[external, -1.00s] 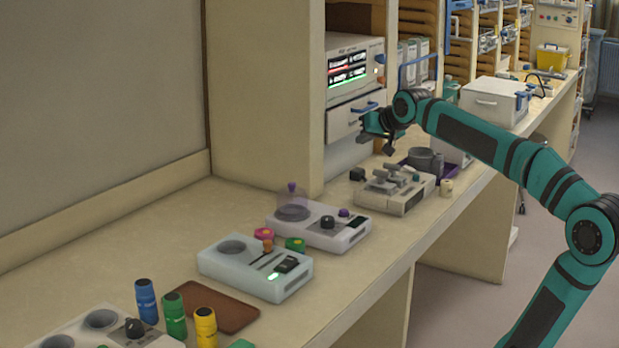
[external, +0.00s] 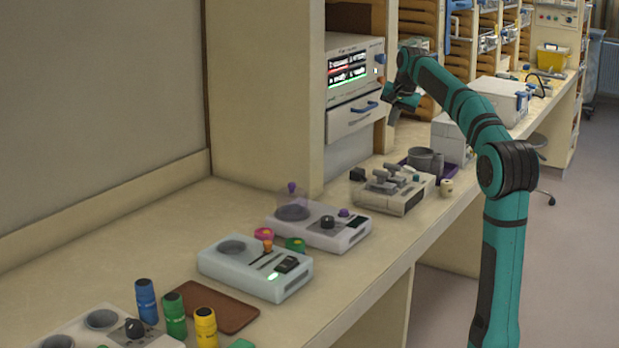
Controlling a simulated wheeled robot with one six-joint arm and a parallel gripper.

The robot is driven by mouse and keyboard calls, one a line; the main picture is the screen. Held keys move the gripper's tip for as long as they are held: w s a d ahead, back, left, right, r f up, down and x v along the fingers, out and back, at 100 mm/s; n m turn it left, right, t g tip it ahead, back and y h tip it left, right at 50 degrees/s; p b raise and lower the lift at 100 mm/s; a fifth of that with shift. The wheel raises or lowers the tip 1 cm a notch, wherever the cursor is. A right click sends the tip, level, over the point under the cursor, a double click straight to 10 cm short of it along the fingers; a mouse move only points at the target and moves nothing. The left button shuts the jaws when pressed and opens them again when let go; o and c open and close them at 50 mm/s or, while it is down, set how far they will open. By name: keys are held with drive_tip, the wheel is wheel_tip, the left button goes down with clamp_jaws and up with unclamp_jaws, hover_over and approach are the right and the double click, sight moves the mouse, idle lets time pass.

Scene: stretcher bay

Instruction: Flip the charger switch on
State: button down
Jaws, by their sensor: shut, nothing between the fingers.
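A white unit with a lit display (external: 349,68) stands in the bay above a white drawer. A small pale, orange-lit switch (external: 376,71) shows at the right of its front, below a blue part (external: 380,59). No readable label tells me that this is the charger. My gripper (external: 391,106) is shut and empty, just right of the unit and lower than the switch. It appears apart from the switch, though depth is hard to judge. The switch's position, on or off, is too small to tell.
The drawer has a blue handle (external: 365,107). Below, a grey device with levers (external: 393,190) and a purple tray (external: 414,166) stand on the bench. Nearer are a white device with a black knob (external: 322,227) and a pale box with a green light (external: 256,268).

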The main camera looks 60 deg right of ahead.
sight(406, 166)
drive_tip(key=s+d+f+m+g+y, duration=0.1)
drive_tip(key=d, duration=0.5)
drive_tip(key=s+d+f+m, duration=0.2)
drive_tip(key=d, duration=0.4)
drive_tip(key=shift+d+g+y, duration=0.3)
drive_tip(key=shift+g+y, duration=0.1)
drive_tip(key=shift+s, duration=0.1)
drive_tip(key=x, duration=1.4)
